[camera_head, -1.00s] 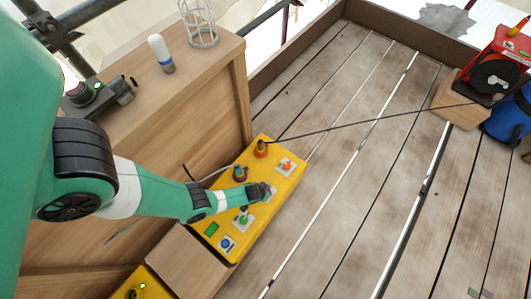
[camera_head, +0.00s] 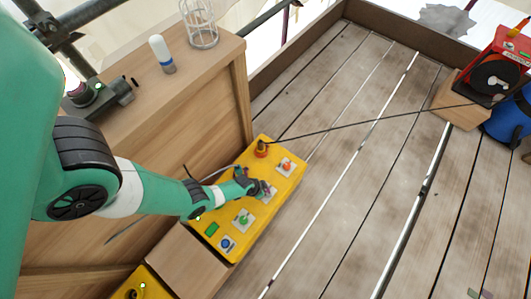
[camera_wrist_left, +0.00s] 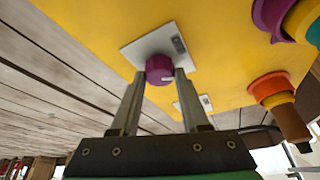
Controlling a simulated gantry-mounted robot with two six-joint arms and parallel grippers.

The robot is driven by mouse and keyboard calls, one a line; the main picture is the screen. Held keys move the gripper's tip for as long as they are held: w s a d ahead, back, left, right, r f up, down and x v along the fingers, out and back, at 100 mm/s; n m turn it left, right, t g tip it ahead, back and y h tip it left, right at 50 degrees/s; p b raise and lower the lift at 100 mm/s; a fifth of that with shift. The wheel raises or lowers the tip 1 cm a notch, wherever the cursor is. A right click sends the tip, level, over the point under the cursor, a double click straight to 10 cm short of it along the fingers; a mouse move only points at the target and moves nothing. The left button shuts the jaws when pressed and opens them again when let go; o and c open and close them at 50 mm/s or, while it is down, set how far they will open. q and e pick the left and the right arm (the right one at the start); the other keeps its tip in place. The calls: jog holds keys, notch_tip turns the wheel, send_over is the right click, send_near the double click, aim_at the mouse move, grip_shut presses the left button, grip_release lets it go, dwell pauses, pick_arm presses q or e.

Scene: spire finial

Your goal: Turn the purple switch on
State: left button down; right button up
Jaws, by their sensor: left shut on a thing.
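The yellow control box (camera_head: 272,213) lies beside the wooden cabinet. The purple switch (camera_wrist_left: 159,68) is a round knob on a pale square plate (camera_wrist_left: 152,47), seen in the left wrist view. My left gripper (camera_head: 259,188) reaches onto the box from the left. In the left wrist view my left gripper (camera_wrist_left: 158,76) has its two fingers on either side of the purple knob, closed on it. In the head view the knob is largely hidden by the gripper. My right gripper is not in view.
The box also carries an orange switch (camera_head: 286,166), a green switch (camera_head: 243,218), a blue switch (camera_head: 227,243) and an orange plug (camera_head: 261,149) with a black cable. A white bottle (camera_head: 161,54) and wire cage (camera_head: 201,25) stand on the cabinet. The plank floor right is mostly clear.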

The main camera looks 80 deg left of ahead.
pick_arm(q)
jog(key=m+b, duration=0.1)
jog(key=m, duration=0.1)
jog(key=m+h+b, duration=0.1)
jog(key=shift+a+f+m, duration=0.15)
jog(key=shift+f+m, duration=0.05)
jog(key=shift+m, duration=0.2)
jog(key=m+h+b, duration=0.1)
jog(key=m, duration=0.1)
jog(key=shift+m+h, duration=0.3)
jog(key=shift+m, duration=0.1)
jog(key=m, duration=0.2)
jog(key=shift+a+r+m+g+h, duration=0.15)
jog(key=shift+m+g+h, duration=0.15)
jog(key=shift+m+h, duration=0.1)
jog(key=shift+m+g+h, duration=0.5)
jog(key=shift+m+h, duration=0.1)
jog(key=shift+m, duration=1.3)
jog(key=shift+c, duration=2)
grip_release()
jog(key=shift+w, duration=0.1)
